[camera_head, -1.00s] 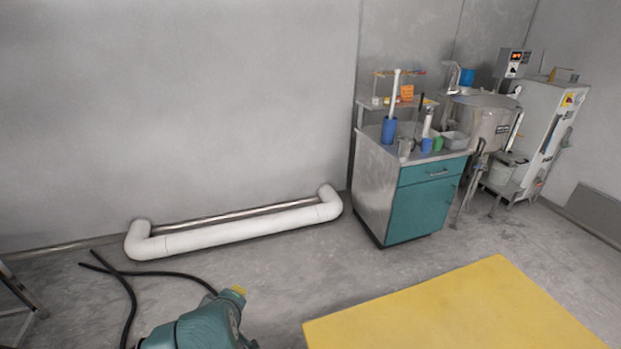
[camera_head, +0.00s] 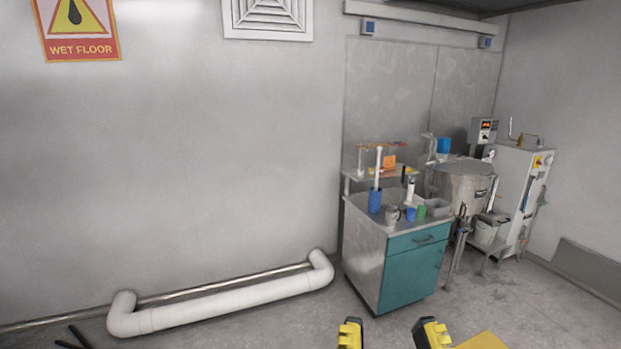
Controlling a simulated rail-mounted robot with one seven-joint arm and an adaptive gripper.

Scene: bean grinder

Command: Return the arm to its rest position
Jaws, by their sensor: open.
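My gripper (camera_head: 391,333) shows at the bottom edge, right of centre. Its two yellow-and-black fingertips point up and stand well apart, with only grey floor seen between them. It is open and holds nothing that I can see. The rest of the gripper and the arm are below the picture.
A teal-fronted steel cabinet (camera_head: 413,273) with cups and tools stands ahead, right of centre. A steel vat (camera_head: 462,187) and a white machine (camera_head: 520,192) are behind it. A white pipe (camera_head: 220,302) runs along the wall. A yellow flat surface (camera_head: 484,341) shows at the bottom.

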